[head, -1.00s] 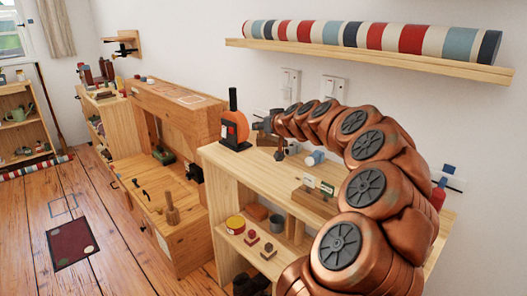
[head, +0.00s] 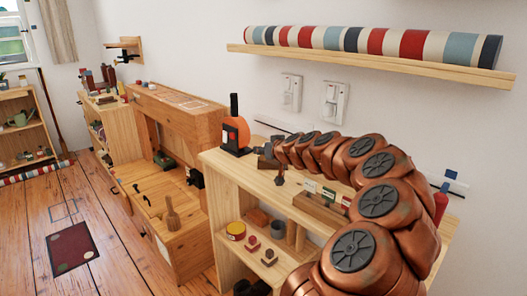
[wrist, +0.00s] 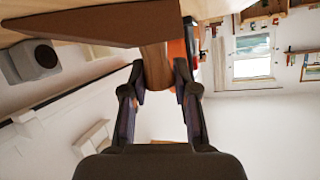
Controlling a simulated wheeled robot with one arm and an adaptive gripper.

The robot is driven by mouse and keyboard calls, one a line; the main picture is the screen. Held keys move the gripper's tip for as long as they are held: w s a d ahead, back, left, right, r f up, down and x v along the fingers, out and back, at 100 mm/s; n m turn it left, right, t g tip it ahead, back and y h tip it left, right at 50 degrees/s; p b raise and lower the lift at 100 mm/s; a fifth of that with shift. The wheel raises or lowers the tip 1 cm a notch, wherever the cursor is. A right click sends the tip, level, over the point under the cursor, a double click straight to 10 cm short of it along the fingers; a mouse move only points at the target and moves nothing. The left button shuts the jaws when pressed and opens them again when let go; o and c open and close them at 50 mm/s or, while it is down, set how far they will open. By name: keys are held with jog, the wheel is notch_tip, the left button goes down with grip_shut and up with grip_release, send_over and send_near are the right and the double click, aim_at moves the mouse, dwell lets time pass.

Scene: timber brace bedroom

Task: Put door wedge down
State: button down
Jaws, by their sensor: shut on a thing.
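My gripper (wrist: 160,75) shows in the wrist view with its two fingers closed on a brown wooden piece, which I take as the door wedge (wrist: 95,27). The wedge's long tapered side reaches to the left. Its lighter end lies between the fingertips. In the head view my gripper (head: 268,150) is small, at the far end of my copper arm, just above the pale wooden shelf unit's top (head: 222,160). The wedge is hard to make out there. I cannot tell whether it touches the top.
An orange and black object (head: 236,134) stands close to the left of my gripper. Wall sockets (head: 333,103) and a shelf with a striped roll (head: 375,42) are above.

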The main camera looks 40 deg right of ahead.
jog(key=c, duration=0.9)
grip_release()
jog(key=shift+r+p, duration=0.2)
jog(key=shift+p, duration=0.1)
jog(key=v, duration=0.6)
jog(key=shift+s+a+r+b, duration=0.2)
jog(key=shift+s+b, duration=0.1)
jog(key=shift+s, duration=0.35)
